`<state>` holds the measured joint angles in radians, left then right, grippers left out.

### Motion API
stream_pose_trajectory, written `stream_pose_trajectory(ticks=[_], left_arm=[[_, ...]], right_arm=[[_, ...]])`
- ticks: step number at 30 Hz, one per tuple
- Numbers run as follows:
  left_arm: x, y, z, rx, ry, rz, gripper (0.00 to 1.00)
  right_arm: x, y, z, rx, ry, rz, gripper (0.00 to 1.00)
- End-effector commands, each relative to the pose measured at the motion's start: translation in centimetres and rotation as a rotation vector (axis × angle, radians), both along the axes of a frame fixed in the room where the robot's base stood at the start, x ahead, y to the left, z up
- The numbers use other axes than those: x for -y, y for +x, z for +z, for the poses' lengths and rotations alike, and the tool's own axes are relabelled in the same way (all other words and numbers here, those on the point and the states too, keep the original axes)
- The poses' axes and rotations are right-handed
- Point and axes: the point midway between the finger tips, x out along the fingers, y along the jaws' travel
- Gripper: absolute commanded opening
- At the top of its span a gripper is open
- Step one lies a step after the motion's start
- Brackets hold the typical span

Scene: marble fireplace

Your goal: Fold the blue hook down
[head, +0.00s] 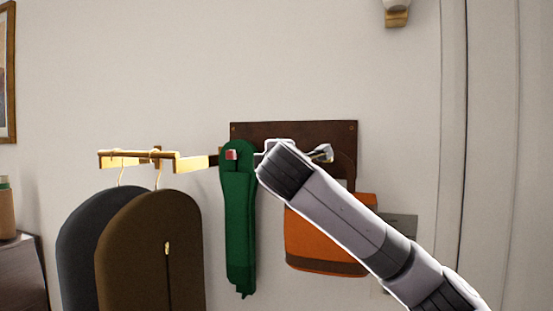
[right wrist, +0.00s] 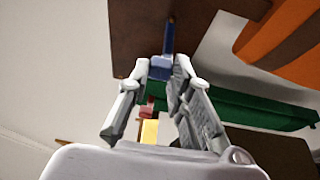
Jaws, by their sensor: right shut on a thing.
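The blue hook (right wrist: 168,38) shows in the right wrist view, standing out from the dark wooden board (right wrist: 128,28). My right gripper (right wrist: 162,78) has its two fingers on either side of the hook's blue block-like end and is shut on it. In the head view my right gripper (head: 277,147) is in front of the dark board (head: 290,130) and hides the blue hook. My left gripper is in neither view.
A green hanging item (head: 239,215) with a red hook (head: 232,155) is just left of my gripper. An orange bag (head: 325,240) hangs behind my right arm. Dark and brown garment covers (head: 150,245) hang from a brass rail (head: 125,153) further left.

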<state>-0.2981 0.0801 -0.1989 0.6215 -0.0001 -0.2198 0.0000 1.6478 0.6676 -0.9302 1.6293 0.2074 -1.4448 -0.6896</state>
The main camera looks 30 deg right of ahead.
Motion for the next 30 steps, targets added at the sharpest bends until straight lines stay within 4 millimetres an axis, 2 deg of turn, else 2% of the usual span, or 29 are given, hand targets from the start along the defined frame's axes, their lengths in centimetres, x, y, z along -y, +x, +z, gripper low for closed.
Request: stream_pose_trajectory(ticks=[1,2,5,14,17,20,30], left_arm=[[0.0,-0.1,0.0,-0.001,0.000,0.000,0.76],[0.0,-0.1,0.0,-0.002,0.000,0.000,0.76],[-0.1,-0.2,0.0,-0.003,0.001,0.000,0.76],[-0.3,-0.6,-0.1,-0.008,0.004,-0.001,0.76],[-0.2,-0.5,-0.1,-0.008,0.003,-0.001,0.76],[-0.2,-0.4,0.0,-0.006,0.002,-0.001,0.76],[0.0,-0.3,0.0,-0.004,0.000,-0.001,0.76]], right_arm=[[0.0,0.0,-0.1,-0.002,-0.002,0.000,0.00],[0.0,0.0,-0.1,-0.002,-0.002,0.000,0.22],[0.0,0.0,-0.1,-0.003,-0.002,0.000,0.28],[0.0,-0.1,-0.1,-0.002,0.000,-0.001,0.28],[-0.3,-0.6,-0.1,-0.001,-0.001,0.001,0.28],[-0.9,-1.9,0.0,0.000,-0.001,0.003,0.28],[-3.6,-8.4,-0.2,-0.001,-0.002,0.002,0.28]])
